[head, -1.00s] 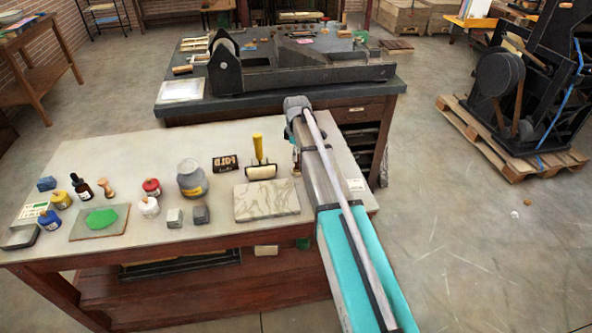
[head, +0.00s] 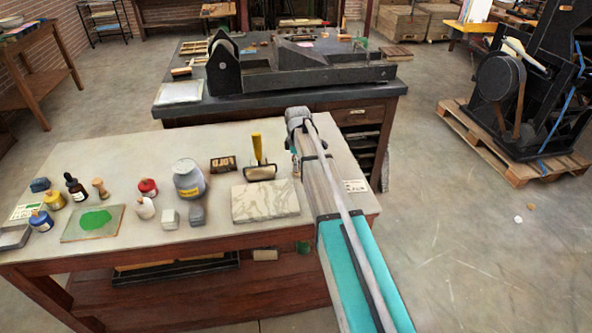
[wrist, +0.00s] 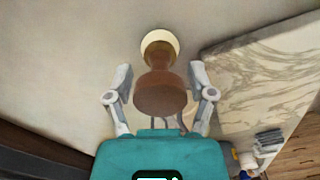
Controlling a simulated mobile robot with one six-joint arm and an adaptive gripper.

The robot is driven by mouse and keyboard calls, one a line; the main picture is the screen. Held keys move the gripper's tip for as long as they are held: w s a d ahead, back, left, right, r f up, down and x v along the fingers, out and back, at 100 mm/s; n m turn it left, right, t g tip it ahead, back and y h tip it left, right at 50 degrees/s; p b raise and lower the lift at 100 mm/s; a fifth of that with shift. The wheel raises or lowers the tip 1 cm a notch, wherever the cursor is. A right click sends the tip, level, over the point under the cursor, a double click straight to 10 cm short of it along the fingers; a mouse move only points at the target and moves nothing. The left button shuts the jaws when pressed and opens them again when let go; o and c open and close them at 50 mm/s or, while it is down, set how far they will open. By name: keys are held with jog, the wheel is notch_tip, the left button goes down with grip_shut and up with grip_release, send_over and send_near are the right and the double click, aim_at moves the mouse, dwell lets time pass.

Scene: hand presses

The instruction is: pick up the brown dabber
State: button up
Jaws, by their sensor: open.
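The brown dabber (wrist: 160,92) shows in the wrist view, with a rounded brown end towards the camera and a cream end (wrist: 159,42) beyond it. My gripper (wrist: 160,68) is open, with one finger on each side of the dabber and a visible gap on both sides. Whether the fingertips are level with it in depth, I cannot tell. In the head view my arm reaches over the right part of the table, and its end hides the fingers. I cannot make out this dabber clearly there.
The marbled slab (head: 265,201) lies left of my arm; it also shows in the wrist view (wrist: 262,75). A yellow-handled roller (head: 259,168) stands behind it. A light brown wooden piece (head: 99,188), bottles and jars stand further left on the table (head: 140,150).

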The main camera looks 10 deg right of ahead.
jog(key=c, duration=0.9)
jog(key=shift+r, duration=0.2)
notch_tip(320, 180, up, 2)
jog(key=p, duration=0.2)
jog(key=shift+p, duration=0.3)
jog(key=shift+s+a+r+p, duration=0.6)
jog(key=shift+s+r+p, duration=1.15)
jog(key=shift+s, duration=0.5)
jog(key=shift+s+a+r+p, duration=0.65)
jog(key=shift+s+r+p, duration=1.1)
jog(key=shift+s, duration=0.5)
jog(key=shift+s+a+r+p, duration=0.6)
jog(key=shift+s+r+p, duration=1.15)
jog(key=shift+s, duration=0.5)
jog(key=shift+a, duration=0.1)
